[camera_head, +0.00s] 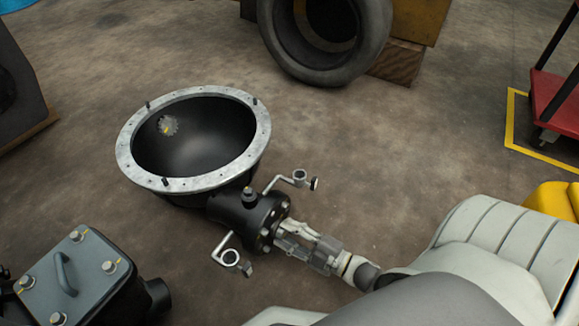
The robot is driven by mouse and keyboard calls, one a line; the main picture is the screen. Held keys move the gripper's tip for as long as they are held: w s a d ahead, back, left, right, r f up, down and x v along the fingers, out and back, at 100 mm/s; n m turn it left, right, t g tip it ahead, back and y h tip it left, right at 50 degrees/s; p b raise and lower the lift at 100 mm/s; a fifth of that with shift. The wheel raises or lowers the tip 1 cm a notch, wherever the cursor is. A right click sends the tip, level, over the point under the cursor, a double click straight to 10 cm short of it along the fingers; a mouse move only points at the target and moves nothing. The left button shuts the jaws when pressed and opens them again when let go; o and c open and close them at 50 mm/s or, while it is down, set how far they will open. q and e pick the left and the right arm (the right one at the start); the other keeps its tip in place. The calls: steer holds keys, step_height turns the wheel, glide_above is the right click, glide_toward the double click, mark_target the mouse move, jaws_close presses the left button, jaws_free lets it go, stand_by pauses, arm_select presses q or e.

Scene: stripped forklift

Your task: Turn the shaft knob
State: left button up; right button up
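A black bell housing (200,180) with a bright metal bolted rim lies on the floor, its bowl facing up. A short black cylinder with a bolted end flange (268,222) sticks out from its lower right side. My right gripper (283,238) is right at this flange, its fingertips against or just in front of the end face. The shaft knob itself I cannot make out; the fingers cover the middle of the flange. Whether the fingers are open or shut on something is unclear. My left gripper is out of view.
Bent metal brackets with ring ends stick out on both sides of the flange, one above (298,177) and one below (231,257). A dark box with a handle (75,275) stands at the lower left. A tyre (290,55) and a red cart (555,100) stand farther back.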

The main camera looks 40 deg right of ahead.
steer(key=c, duration=0.3)
steer(key=shift+r+m+p, duration=0.2)
steer(key=shift+m+p, duration=0.7)
steer(key=shift+p, duration=0.3)
steer(key=shift+c, duration=0.2)
steer(key=shift+m+p, duration=0.3)
steer(key=shift+m, duration=0.1)
steer(key=shift+f+m, duration=0.25)
steer(key=shift+m, duration=0.05)
steer(key=o, duration=1)
steer(key=shift+o, duration=0.2)
steer(key=shift+s, duration=0.1)
steer(key=v, duration=1.2)
steer(key=shift+d, duration=0.1)
